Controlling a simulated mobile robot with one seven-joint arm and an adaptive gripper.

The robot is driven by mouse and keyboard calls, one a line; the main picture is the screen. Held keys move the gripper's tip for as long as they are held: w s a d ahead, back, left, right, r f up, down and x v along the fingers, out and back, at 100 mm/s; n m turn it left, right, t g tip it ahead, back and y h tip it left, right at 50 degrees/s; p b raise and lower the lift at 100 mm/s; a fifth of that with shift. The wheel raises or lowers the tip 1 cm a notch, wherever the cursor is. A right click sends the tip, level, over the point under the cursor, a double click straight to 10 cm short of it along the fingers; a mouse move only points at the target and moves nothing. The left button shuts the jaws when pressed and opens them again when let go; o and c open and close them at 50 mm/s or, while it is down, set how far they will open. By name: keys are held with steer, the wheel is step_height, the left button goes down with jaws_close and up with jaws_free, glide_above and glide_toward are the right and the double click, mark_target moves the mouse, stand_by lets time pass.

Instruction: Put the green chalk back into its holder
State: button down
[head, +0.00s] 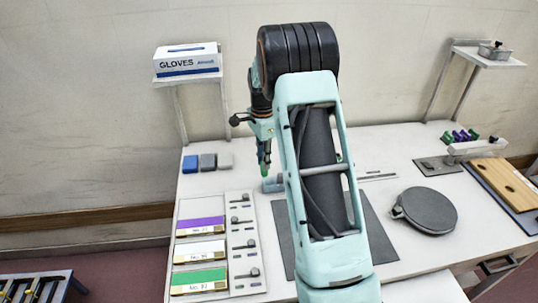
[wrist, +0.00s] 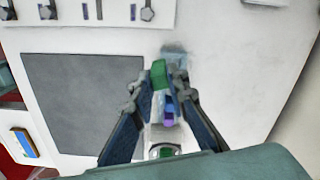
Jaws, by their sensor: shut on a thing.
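My gripper (head: 264,158) is shut on the green chalk (head: 265,169) and holds it pointing down above the table, left of my arm. In the wrist view the green chalk (wrist: 158,74) shows between the fingertips of my gripper (wrist: 160,86). A small pale blue-grey block (head: 271,185), perhaps the holder, sits on the table just below the chalk. It also shows in the wrist view (wrist: 174,53), just past the chalk. I cannot tell whether the chalk touches it. Blue and purple bits show between the fingers, unclear what they are.
A grey mat (head: 377,237) lies under and beside my arm. Blue and grey blocks (head: 207,162) stand at the back left. Purple, white and green labelled boxes (head: 199,253) are at front left. A round dark lidded thing (head: 428,209) sits on the right.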

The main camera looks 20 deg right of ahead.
step_height(320, 180, down, 5)
steer(key=w+d+m+b, duration=0.2)
steer(key=m, duration=0.1)
steer(key=shift+d+m+b, duration=0.3)
steer(key=shift+b, duration=0.1)
steer(key=shift+w+f, duration=0.1)
steer(key=shift+f, duration=0.15)
stand_by(1.4)
steer(key=shift+f+b, duration=0.75)
steer(key=shift+f, duration=0.15)
steer(key=shift+f, duration=0.1)
steer(key=c, duration=1.8)
jaws_free()
